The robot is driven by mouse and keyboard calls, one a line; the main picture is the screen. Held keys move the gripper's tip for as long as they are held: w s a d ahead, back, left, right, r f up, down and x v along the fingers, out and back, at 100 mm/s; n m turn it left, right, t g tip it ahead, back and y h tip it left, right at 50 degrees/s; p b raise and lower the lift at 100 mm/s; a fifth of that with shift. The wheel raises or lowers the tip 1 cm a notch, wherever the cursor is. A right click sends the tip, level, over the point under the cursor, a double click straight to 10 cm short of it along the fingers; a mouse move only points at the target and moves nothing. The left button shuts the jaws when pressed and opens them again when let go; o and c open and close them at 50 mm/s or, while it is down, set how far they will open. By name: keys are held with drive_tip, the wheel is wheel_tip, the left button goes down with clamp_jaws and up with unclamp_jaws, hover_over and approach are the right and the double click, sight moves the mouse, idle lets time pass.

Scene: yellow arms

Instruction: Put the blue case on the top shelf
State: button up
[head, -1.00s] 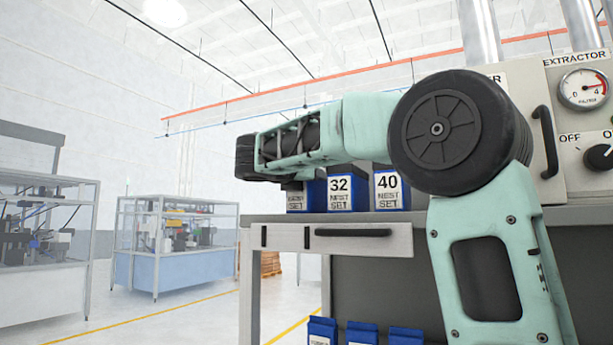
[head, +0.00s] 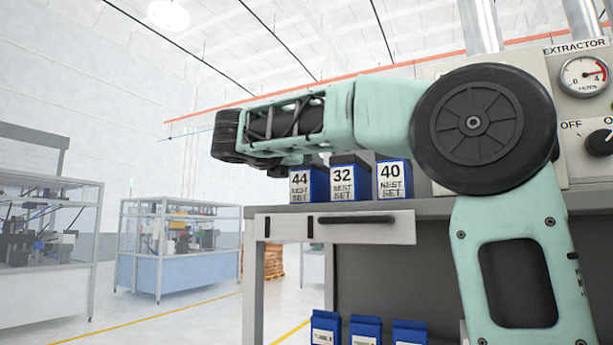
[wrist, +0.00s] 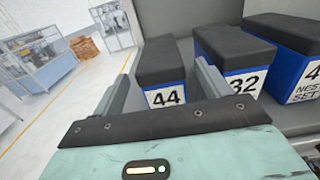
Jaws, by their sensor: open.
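Blue cases with black lids stand in a row on the bench's upper surface (head: 432,208): case 44 (head: 304,186), case 32 (head: 343,182) and case 40 (head: 393,180). In the wrist view, my gripper (wrist: 166,85) is open and empty. Its two fingers point toward case 44 (wrist: 160,66), one either side of its near end in the picture; contact cannot be told. Case 32 (wrist: 232,55) is just right of the right finger. In the head view, my arm hides the fingers and the lid of case 44. No separate top shelf can be made out.
More blue cases (head: 364,330) stand below the bench drawer (head: 340,226). A panel with a gauge (head: 584,80) and knobs rises at the right. Glass-sided machine cells (head: 170,245) stand at the left, with open floor between.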

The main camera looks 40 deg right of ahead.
drive_tip(key=shift+b+v, duration=0.65)
drive_tip(key=shift+v, duration=2.1)
drive_tip(key=w+a+f+y, duration=0.1)
drive_tip(key=f, duration=0.2)
drive_tip(key=w+a+f+t+y, duration=0.1)
drive_tip(key=a+f, duration=0.1)
drive_tip(key=f, duration=0.2)
drive_tip(key=w+a+f+t+y, duration=0.1)
drive_tip(key=a+f+y, duration=0.1)
drive_tip(key=f, duration=0.1)
drive_tip(key=shift+f+n, duration=0.15)
drive_tip(key=shift+n, duration=0.25)
drive_tip(key=s+a+f+m+g+y, duration=0.15)
drive_tip(key=a+f+y, duration=0.35)
drive_tip(key=f, duration=0.5)
drive_tip(key=s+a+f+m+y, duration=0.1)
drive_tip(key=s+a+f+y, duration=0.15)
drive_tip(key=a+f, duration=0.65)
drive_tip(key=s+a+f+m+g+y, duration=0.2)
drive_tip(key=s+a+f+m, duration=0.1)
drive_tip(key=s+f, duration=0.5)
drive_tip(key=s+a+f+m+g+y, duration=0.2)
drive_tip(key=s+f+m, duration=0.3)
drive_tip(key=s+f, duration=0.2)
drive_tip(key=s+a+f+m+g+y, duration=0.2)
drive_tip(key=s+a+f+m, duration=0.1)
drive_tip(key=s+f, duration=0.5)
drive_tip(key=shift+s+a+f+m, duration=0.3)
drive_tip(key=shift+s+a+m, duration=0.05)
drive_tip(key=shift+m, duration=0.4)
